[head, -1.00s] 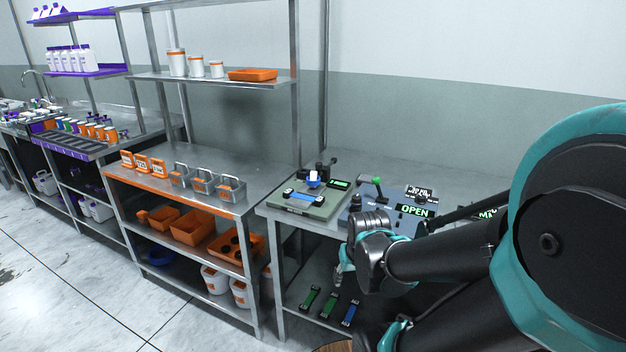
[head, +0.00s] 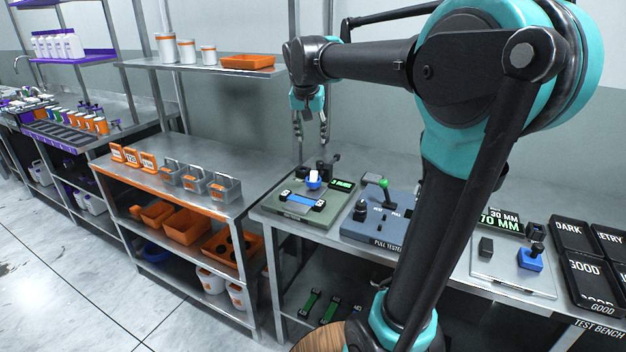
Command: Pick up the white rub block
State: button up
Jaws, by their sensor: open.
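The white rub block is a small white piece (head: 319,166) at the back of the grey-green tester plate on the right-hand bench. It shows just above a blue round holder (head: 313,180); whether it sits in the holder or behind it I cannot tell. My gripper (head: 310,134) points down in the air above this spot, fingers apart and empty. Clear space shows between the fingertips and the block. A blue strip with dark ends (head: 303,201) lies on the front of the tester plate (head: 278,208).
A pull tester (head: 372,232) with a green-knobbed lever (head: 384,183) stands right of the plate. A small display (head: 342,185) is beside the block. Metal bins (head: 224,187) stand on the left bench. A shelf with an orange tray (head: 247,62) is left of my gripper.

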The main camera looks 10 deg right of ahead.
send_over(313, 180)
notch_tip(313, 180, down, 9)
jog(key=shift+s+d+f, duration=0.1)
jog(key=shift+s, duration=0.05)
jog(key=shift+a+x, duration=0.15)
jog(key=shift+x, duration=1.2)
jog(key=shift+a+x, duration=0.15)
jog(key=shift+x, duration=1.25)
jog(key=shift+s, duration=0.2)
grip_shut()
